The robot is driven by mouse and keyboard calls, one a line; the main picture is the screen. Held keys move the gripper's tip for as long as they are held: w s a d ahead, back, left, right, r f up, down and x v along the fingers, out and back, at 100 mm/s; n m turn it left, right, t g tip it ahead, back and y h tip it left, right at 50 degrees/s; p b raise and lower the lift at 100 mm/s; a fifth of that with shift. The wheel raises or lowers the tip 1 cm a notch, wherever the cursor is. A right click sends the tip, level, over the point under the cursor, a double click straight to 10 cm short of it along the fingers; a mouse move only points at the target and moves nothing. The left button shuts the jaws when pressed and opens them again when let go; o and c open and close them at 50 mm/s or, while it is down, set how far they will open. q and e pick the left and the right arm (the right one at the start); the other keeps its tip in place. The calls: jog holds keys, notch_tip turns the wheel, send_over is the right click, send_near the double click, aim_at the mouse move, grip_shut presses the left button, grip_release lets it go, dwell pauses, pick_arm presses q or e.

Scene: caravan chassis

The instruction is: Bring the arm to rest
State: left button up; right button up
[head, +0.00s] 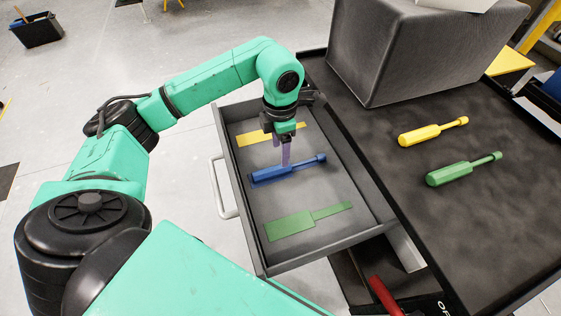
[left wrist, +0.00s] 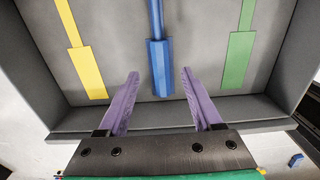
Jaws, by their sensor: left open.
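My left gripper (head: 286,163) reaches down over the open drawer (head: 225,150), beside the blue screwdriver (head: 270,174). Its two purple fingers are apart and empty. In the left wrist view, the fingers stand to either side of the handle of the blue screwdriver (left wrist: 160,68), with visible gaps. I cannot tell the height of the fingertips above it. The blue screwdriver lies in the drawer between a flat yellow screwdriver shape (head: 255,138) and a flat green one (head: 292,226). My right gripper is not in view.
A yellow screwdriver (head: 430,132) and a green screwdriver (head: 462,170) lie on the dark cart top (head: 500,230). A large dark grey box (head: 410,50) stands at its back. The drawer walls surround the left gripper. A red object (head: 383,296) shows below the drawer.

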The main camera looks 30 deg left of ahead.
pick_arm(q)
notch_tip(320, 180, up, 4)
jog(key=shift+r, duration=0.25)
jog(key=shift+r, duration=0.1)
